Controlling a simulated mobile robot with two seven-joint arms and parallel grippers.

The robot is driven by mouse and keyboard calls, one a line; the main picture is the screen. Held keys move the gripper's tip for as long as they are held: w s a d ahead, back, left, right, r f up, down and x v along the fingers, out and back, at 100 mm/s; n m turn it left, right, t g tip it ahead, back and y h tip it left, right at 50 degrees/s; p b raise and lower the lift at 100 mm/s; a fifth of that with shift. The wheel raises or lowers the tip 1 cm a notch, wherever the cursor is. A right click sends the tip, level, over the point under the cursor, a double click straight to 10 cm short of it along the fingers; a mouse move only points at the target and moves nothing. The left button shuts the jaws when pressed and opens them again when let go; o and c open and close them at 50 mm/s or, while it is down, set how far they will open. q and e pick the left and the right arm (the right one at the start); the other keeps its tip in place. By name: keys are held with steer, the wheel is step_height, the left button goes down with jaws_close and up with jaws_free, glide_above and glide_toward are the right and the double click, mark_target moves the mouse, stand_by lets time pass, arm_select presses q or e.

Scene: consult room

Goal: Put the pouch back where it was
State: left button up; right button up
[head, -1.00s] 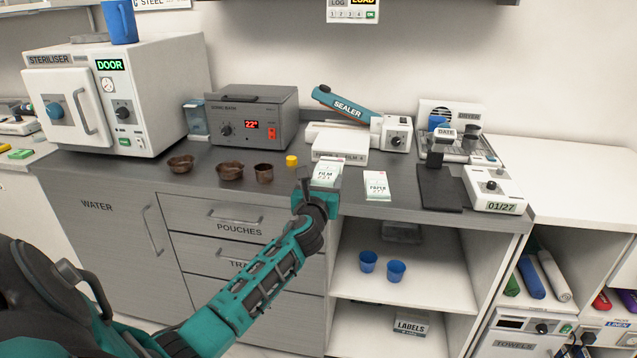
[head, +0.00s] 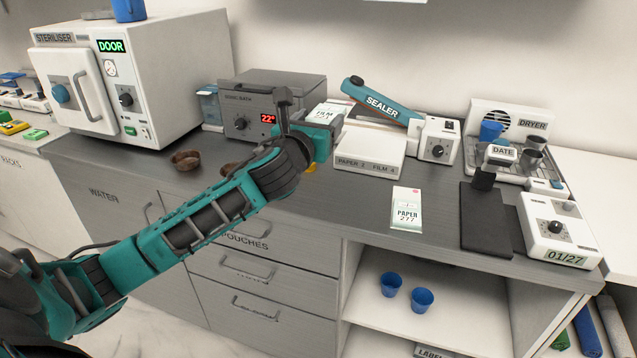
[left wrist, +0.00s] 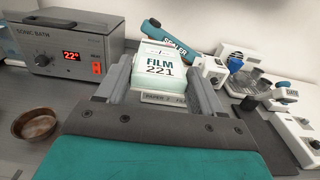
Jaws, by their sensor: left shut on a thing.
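My left gripper (head: 312,122) is shut on a white and pale green pouch packet (head: 327,113) and holds it above the counter, in front of the sonic bath and the sealer. In the left wrist view the packet (left wrist: 158,69) reads FILM 221 and sits between the two fingers. A second packet (head: 407,209), reading PAPER, lies flat on the counter. A white box (head: 368,152) marked PAPER 2 FILM 4 stands behind it, below the sealer. My right gripper is not in view.
The grey sonic bath (head: 262,88) and blue-armed sealer (head: 383,102) stand at the back. A dryer (head: 519,125), date stamp (head: 502,154) and black mat (head: 486,222) are at right. A brown bowl (head: 186,160) is at left. Counter around the PAPER packet is clear.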

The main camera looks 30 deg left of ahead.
arm_select(q)
glide_above(318, 212)
step_height(318, 212, down, 11)
step_height(318, 212, down, 4)
steer(key=shift+f+b, duration=0.15)
steer(key=shift+b, duration=0.85)
steer(key=shift+f+b, duration=1.15)
steer(key=shift+f, duration=1.15)
steer(key=shift+f, duration=0.2)
steer(key=o, duration=1.1)
steer(key=shift+r, duration=0.15)
